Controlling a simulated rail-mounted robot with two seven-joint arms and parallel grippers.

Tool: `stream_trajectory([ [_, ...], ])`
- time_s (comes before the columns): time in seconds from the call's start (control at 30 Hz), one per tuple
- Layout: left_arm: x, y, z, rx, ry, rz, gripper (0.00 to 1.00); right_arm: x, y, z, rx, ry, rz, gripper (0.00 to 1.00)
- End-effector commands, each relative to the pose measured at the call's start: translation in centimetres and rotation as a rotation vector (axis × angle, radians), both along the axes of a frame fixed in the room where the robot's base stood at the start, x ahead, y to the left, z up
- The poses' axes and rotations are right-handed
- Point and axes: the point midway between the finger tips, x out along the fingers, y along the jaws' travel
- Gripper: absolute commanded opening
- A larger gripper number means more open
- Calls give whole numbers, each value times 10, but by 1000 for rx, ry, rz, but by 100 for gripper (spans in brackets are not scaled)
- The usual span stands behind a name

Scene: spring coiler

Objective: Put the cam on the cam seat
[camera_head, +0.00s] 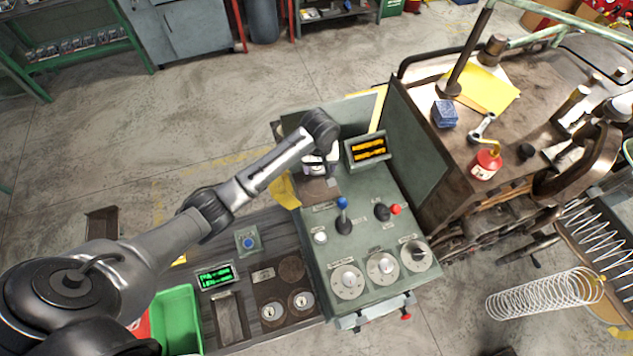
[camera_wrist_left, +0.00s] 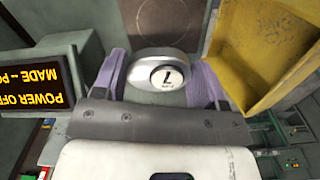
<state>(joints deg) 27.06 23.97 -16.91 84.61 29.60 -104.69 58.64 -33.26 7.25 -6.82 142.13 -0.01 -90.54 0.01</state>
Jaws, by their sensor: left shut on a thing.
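My left gripper (camera_head: 318,168) is at the far end of the grey-green control cabinet (camera_head: 345,255), beside the amber display. In the left wrist view the two purple fingers of my left gripper (camera_wrist_left: 160,80) are shut on the cam (camera_wrist_left: 143,68), a rounded silver piece with a white, numbered round label. A dark brown surface with a thin circle (camera_wrist_left: 165,18) lies just beyond the cam; it may be the cam seat, but I cannot tell. I cannot tell whether the cam touches that surface. My right gripper is not in view.
The amber display (camera_head: 369,149) stands close to my left gripper. A yellow open guard or box (camera_wrist_left: 262,45) is on its other side. A green bin (camera_head: 178,318) is at lower left.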

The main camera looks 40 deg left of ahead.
Motion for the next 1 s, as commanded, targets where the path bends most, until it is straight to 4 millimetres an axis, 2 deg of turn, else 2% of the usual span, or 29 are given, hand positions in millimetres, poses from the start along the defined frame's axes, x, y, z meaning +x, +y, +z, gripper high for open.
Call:
stream_trajectory([
  [0.13,-1,10,-16,-1,2,22,37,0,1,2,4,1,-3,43],
  [0.4,-1,12,-56,0,0,25,37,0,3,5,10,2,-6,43],
  [0.57,-1,12,-65,0,-1,24,37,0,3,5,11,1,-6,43],
  [0.83,-1,12,-97,0,-1,24,37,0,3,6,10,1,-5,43],
  [1.0,-1,12,-105,0,-3,24,37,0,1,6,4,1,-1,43],
])
